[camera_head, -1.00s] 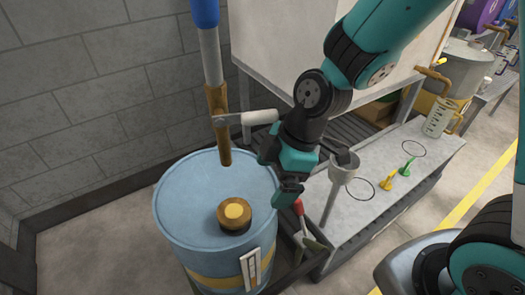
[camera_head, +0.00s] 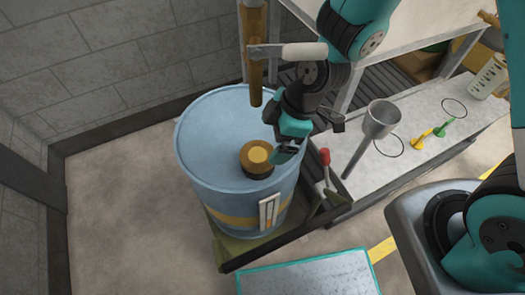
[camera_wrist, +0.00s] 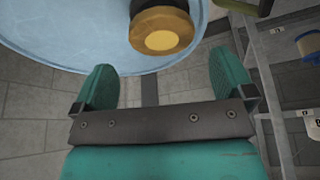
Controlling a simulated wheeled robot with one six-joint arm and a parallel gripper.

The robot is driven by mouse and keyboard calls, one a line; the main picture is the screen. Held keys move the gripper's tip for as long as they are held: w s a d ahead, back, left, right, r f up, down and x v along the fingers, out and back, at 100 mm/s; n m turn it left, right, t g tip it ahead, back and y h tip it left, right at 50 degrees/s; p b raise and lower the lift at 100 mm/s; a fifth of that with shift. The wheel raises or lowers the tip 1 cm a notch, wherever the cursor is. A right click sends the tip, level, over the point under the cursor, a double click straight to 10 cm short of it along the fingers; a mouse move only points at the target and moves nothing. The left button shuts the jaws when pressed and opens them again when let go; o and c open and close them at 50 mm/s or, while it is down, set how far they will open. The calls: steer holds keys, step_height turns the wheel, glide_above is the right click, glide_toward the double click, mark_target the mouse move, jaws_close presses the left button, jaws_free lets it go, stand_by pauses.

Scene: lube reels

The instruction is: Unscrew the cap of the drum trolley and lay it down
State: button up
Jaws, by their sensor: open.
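A blue drum (camera_head: 225,135) with a yellow band stands on its trolley (camera_head: 240,262) in the head view. Its brown cap with a yellow centre (camera_head: 257,158) sits on the drum top, near the front edge. The cap also shows at the top of the wrist view (camera_wrist: 160,35), ahead of the fingers. My gripper (camera_head: 284,152) is just right of the cap in the head view. In the wrist view my two teal fingers (camera_wrist: 165,82) are wide apart with nothing between them. Whether a fingertip touches the cap cannot be told.
A brown hand pump (camera_head: 254,60) with a crank handle stands behind the cap. A red-handled lever (camera_head: 325,157) is right of the drum. The grey bench (camera_head: 410,160) holds a funnel (camera_head: 381,118), small yellow and green funnels and a jug (camera_head: 488,78). Two marked circles on it are empty.

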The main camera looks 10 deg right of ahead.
mark_target(261, 152)
steer(key=x, duration=0.7)
steer(key=shift+r+b, duration=0.1)
steer(key=shift+b, duration=0.2)
steer(key=c, duration=0.7)
steer(key=shift+o, duration=0.2)
steer(key=n+g, duration=0.1)
steer(key=n, duration=0.2)
steer(key=shift+w, duration=0.2)
steer(key=shift+a+n+g, duration=0.1)
steer(key=shift+n+g, duration=0.4)
steer(key=shift+n, duration=0.6)
